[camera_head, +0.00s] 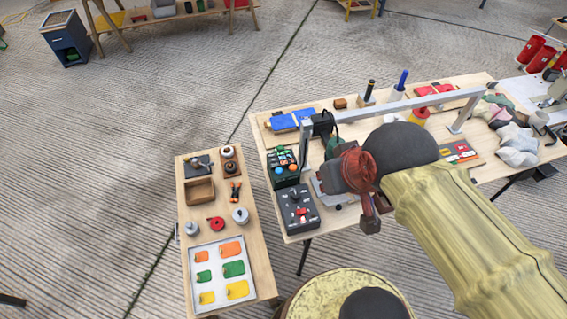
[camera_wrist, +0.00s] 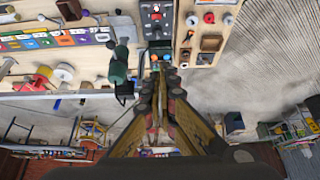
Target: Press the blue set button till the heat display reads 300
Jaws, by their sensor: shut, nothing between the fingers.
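A dark control box with a green face (camera_head: 284,167) stands at the left end of the long table. A round blue button (camera_head: 279,171) shows on its face, with orange and red spots near it. The heat display's reading is too small to make out. My gripper (camera_wrist: 159,78) is shut and empty, its fingers meeting in front of the box. Whether the tips touch the box cannot be told. In the head view my arm's end is right of the box.
A second dark box with a red control (camera_head: 298,208) stands in front of the green-faced one. A grey metal frame (camera_head: 306,135) rises close behind them. A low wooden table (camera_head: 255,240) with jars and a white tray stands left. Concrete floor lies open beyond.

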